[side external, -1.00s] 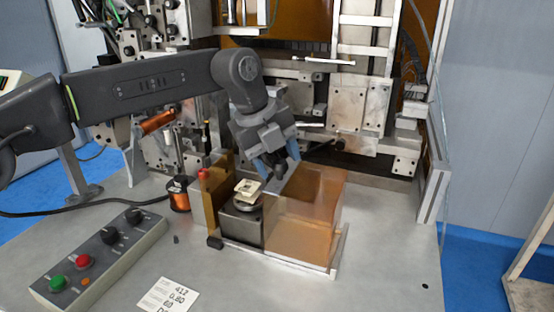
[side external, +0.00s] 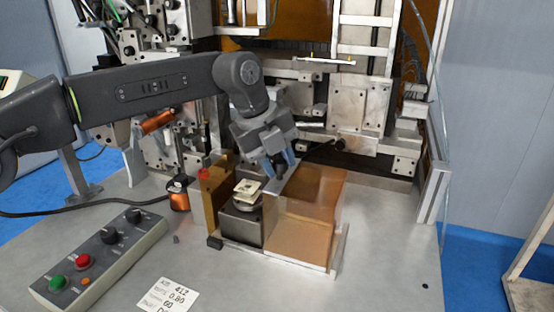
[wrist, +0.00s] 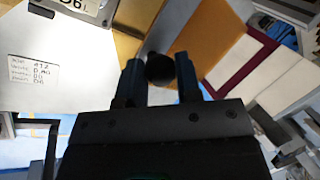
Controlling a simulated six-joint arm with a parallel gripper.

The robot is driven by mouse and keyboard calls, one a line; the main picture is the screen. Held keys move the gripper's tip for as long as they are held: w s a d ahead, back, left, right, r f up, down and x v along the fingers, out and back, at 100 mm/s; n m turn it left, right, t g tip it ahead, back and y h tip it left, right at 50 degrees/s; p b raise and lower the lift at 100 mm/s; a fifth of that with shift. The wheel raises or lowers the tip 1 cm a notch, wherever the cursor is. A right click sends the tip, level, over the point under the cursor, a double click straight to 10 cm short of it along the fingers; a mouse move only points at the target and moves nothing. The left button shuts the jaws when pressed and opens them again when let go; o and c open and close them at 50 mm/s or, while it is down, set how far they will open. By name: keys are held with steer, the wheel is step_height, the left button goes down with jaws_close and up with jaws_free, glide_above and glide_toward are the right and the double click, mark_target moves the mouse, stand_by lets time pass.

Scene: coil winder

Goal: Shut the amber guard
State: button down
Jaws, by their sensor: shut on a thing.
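The amber guard (side external: 306,215) is a see-through box on a pale rail, to the right of a dark block (side external: 240,226) that carries a cream bobbin (side external: 247,190). The block stands uncovered between the guard and a fixed amber-brown plate (side external: 211,205) on its left. My gripper (side external: 275,173) is at the guard's upper left edge. In the wrist view my gripper (wrist: 160,85) is shut on a round black knob (wrist: 159,67); an amber panel (wrist: 207,38) shows beyond it. The knob is mostly hidden by the fingers in the side view.
A control box (side external: 100,258) with buttons and a label card (side external: 166,296) lie at front left. Machine plates (side external: 355,120) rise behind. The table's right front is clear.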

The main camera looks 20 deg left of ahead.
steer(key=a, duration=1.3)
steer(key=shift+a, duration=0.15)
steer(key=c, duration=1.1)
jaws_free()
steer(key=shift+a, duration=0.1)
steer(key=o, duration=0.3)
steer(key=shift+r, duration=0.1)
steer(key=v, duration=1.3)
steer(key=shift+r, duration=0.35)
